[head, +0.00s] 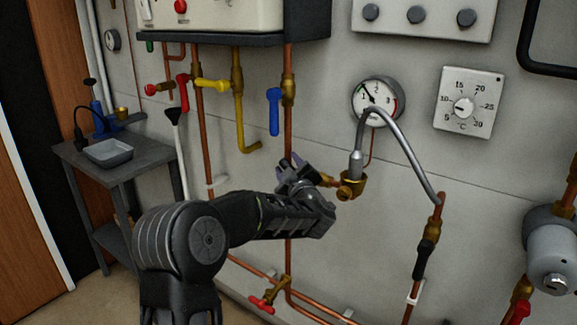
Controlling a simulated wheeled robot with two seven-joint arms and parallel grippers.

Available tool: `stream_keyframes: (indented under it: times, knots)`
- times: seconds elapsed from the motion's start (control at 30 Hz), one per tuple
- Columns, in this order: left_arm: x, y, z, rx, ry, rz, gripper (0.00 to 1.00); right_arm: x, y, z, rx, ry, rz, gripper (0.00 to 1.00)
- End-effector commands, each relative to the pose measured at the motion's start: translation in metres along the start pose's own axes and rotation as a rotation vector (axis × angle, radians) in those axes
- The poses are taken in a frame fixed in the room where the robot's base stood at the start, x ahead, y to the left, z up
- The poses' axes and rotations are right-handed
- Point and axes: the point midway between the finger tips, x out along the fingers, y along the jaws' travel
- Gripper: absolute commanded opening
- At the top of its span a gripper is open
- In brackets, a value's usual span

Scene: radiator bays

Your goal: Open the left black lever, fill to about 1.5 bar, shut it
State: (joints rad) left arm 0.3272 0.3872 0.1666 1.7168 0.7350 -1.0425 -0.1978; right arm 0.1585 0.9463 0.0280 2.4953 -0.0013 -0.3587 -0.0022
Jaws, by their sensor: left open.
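A round pressure gauge (378,101) is on the wall. Its needle points up and to the left; the exact reading is too small to tell. Below it, a grey braided hose (408,150) runs from a brass valve (352,185) on the left to a pipe valve on the right. A black lever (424,260) hangs down along the right pipe. My left gripper (293,170) is open, just left of the brass valve, in front of a vertical copper pipe. I cannot make out a black lever on the left valve; the gripper may hide it. My right gripper is out of view.
A blue lever (274,111), a yellow lever (211,85) and red levers (183,93) are on pipes under the boiler (220,18). A thermostat dial (468,103) is right of the gauge. A grey table (120,155) with a tray (108,151) stands left.

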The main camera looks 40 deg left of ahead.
Motion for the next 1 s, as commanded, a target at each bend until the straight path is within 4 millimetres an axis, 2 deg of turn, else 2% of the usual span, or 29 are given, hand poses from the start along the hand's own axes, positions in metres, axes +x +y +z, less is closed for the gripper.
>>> stream_keyframes:
  times: [0.17, 0.7, 1.0]
  knots:
    - [-0.0001, 0.0000, 0.0001, 0.000, 0.000, 0.000, 0.43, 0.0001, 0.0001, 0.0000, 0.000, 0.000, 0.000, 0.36]
    - [-0.0004, 0.0000, 0.0001, 0.000, 0.000, 0.000, 0.00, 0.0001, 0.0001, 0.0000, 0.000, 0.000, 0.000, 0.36]
    - [-0.0004, -0.0001, 0.0001, 0.000, 0.000, 0.000, 0.00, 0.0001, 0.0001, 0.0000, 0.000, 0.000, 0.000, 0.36]
